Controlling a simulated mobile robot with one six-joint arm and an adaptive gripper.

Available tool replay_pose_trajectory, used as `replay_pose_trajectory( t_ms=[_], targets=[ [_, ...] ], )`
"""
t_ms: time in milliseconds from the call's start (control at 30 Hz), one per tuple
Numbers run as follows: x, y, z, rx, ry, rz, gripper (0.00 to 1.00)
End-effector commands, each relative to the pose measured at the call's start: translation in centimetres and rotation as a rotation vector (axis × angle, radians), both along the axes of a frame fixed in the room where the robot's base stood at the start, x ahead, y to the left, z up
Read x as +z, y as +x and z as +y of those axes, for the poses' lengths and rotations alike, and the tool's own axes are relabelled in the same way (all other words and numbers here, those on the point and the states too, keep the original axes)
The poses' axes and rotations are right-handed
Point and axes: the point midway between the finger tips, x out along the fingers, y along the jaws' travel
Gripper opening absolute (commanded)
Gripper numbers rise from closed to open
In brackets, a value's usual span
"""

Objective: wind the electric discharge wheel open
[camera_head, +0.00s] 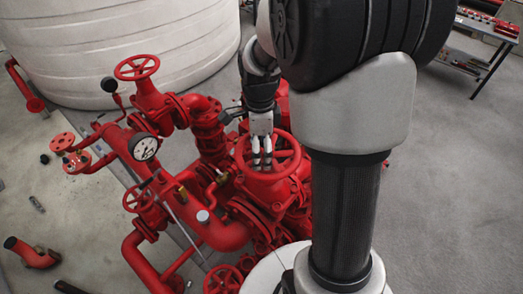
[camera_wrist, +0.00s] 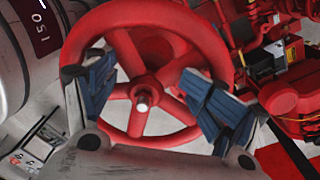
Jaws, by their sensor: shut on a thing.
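A red spoked handwheel (camera_head: 290,142), which I take to be the electric discharge wheel, lies on top of a red valve body at the centre of the head view. In the wrist view the wheel (camera_wrist: 118,22) fills the middle, with its spokes and a pale stem end at the hub showing. My gripper (camera_head: 262,163) reaches down onto the wheel from above. In the wrist view my gripper (camera_wrist: 147,92) has its blue-padded fingers spread to either side of the hub, shut on the wheel. The exact contact with the rim is partly hidden by the pads.
Other red handwheels stand to the left, one high (camera_head: 136,67) and one lower (camera_head: 138,197). A pressure gauge (camera_head: 143,147) and red pipes crowd the left. A large white tank (camera_head: 120,40) stands behind. Grey floor is open at the right.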

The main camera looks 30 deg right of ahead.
Motion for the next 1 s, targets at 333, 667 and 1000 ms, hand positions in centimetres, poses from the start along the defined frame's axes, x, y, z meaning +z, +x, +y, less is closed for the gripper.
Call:
replay_pose_trajectory(
  t_ms=[333, 667, 1000],
  targets=[
    [1.2, 1.4, 1.3, 0.009, -0.026, -0.063, 0.33],
    [1.0, 1.3, 1.8, 0.008, -0.02, -0.06, 0.29],
    [0.9, 1.7, 1.4, 0.007, -0.017, -0.058, 0.29]
  ],
)
